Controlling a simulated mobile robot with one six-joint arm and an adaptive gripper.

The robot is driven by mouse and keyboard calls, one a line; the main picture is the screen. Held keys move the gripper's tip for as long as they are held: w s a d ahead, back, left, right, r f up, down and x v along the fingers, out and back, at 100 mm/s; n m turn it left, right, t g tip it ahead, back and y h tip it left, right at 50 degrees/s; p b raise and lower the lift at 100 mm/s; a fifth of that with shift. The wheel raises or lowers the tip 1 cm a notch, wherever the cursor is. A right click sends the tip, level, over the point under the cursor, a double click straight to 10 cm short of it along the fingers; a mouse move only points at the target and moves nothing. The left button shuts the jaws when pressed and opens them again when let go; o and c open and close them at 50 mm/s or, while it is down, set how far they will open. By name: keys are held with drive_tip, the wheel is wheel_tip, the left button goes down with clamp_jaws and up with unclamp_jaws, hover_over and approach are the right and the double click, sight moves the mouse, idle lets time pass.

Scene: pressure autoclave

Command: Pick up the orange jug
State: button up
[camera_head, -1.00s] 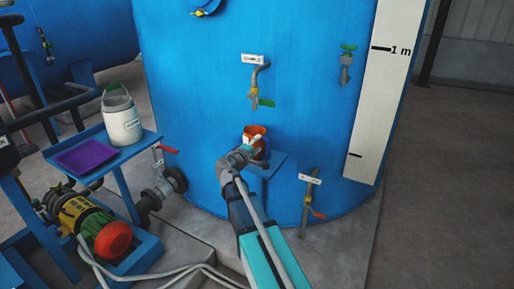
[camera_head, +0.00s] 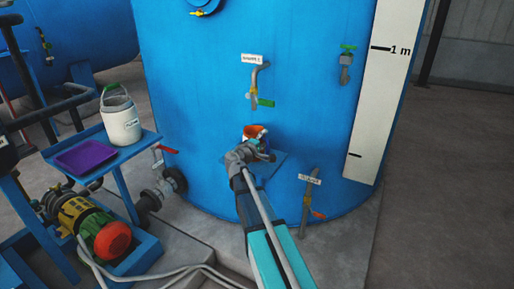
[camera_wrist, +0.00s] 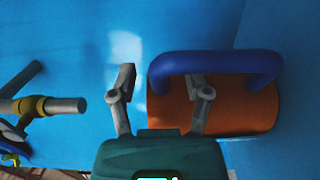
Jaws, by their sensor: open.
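The orange jug (camera_head: 253,131) stands on a small blue shelf (camera_head: 277,163) against the big blue tank, partly hidden behind my gripper in the head view. In the wrist view the jug (camera_wrist: 245,112) fills the right side, with its thick dark blue handle (camera_wrist: 222,60) toward the top. My gripper (camera_wrist: 162,82) is open, its two fingers apart. The right finger overlaps the jug's left part in the picture, while the left finger lies clear of it over blue. Nothing is held. I cannot tell whether the right finger touches the jug.
A labelled tap (camera_head: 258,90) sticks out of the tank above the jug. Another valve (camera_head: 309,195) stands low at the right. At the left, a blue stand holds a white can (camera_head: 121,123) and a purple tray (camera_head: 86,157). A pump (camera_head: 92,226) stands below it.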

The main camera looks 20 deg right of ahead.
clamp_jaws()
drive_tip(key=shift+r, duration=0.2)
idle(0.6)
wheel_tip(320, 180, up, 10)
drive_tip(key=p, duration=1)
drive_tip(key=shift+f, duration=0.2)
idle(0.3)
